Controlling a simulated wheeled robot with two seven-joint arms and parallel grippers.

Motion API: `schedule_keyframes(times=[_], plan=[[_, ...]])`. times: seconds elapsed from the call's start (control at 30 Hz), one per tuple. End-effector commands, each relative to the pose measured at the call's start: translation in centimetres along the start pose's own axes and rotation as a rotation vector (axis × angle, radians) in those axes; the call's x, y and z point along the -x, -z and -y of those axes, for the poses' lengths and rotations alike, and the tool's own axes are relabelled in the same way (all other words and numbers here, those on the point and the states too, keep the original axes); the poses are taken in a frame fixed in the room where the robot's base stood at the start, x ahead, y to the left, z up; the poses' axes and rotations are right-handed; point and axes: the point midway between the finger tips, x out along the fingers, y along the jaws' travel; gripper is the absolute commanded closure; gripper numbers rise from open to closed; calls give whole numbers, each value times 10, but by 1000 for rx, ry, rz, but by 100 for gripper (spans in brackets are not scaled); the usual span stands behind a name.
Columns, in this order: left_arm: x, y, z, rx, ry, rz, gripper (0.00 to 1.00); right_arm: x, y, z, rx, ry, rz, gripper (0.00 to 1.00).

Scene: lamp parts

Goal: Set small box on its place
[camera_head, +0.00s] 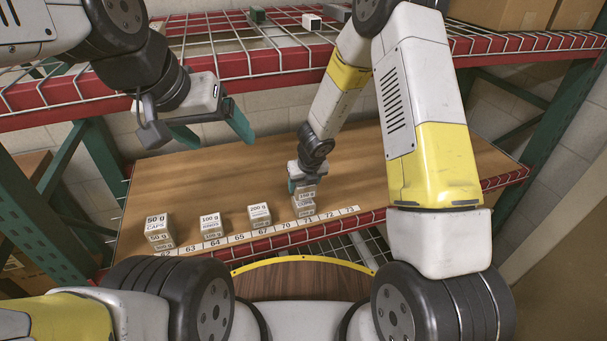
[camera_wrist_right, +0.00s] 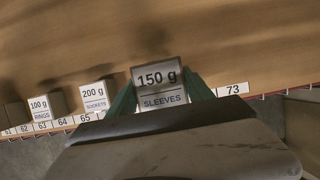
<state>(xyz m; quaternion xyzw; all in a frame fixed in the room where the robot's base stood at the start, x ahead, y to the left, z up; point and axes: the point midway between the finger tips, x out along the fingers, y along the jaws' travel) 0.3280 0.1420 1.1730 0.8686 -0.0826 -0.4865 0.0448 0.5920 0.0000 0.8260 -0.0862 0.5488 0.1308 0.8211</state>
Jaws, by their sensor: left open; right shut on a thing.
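My right gripper (camera_head: 303,184) is shut on a small grey box (camera_head: 306,194) near the front edge of the wooden shelf board, at the right end of the row of boxes. In the right wrist view the label of the held box (camera_wrist_right: 158,76) reads "150 g SLEEVES", with a teal finger of the right gripper (camera_wrist_right: 160,97) on each side. In the head view another label shows just under it; I cannot tell whether the box rests there. My left gripper (camera_head: 213,128) is open and empty, above the back left of the board.
Boxes marked 50 g caps (camera_head: 157,221), 100 g rings (camera_head: 210,220) and 200 g sockets (camera_head: 260,210) stand along a numbered strip (camera_head: 240,238) to the left. A wire shelf with a red beam (camera_head: 270,62) is above. The board's (camera_head: 200,185) middle is clear.

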Motion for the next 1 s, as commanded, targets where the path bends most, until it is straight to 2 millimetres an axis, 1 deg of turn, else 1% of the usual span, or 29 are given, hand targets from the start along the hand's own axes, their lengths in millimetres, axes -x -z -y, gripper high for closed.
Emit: schedule_keyframes(times=[0.03, 0.2, 0.3, 0.67, 0.7, 0.77, 0.8, 1.0], plan=[[0, 0, 0, 0, 0, 0, 19, -4, 0, 1, 1, 1, -1, 87], [0, 0, 0, 0, 0, 0, 19, -24, 10, 1, -1, 0, -4, 87], [0, 0, 0, 0, 0, 0, 19, -32, 12, 1, 0, 1, -1, 87], [0, 0, 0, 0, 0, 0, 19, -35, 13, 0, 0, 0, 0, 87], [0, 0, 0, 0, 0, 0, 19, -36, 13, 0, 0, 0, 0, 38], [0, 0, 0, 0, 0, 0, 19, -35, 13, 0, 1, 1, 0, 27], [0, 0, 0, 0, 0, 0, 19, -35, 13, 0, 1, 1, 0, 19], [0, 0, 0, 0, 0, 0, 19, -35, 13, 0, 0, 1, 0, 19]])
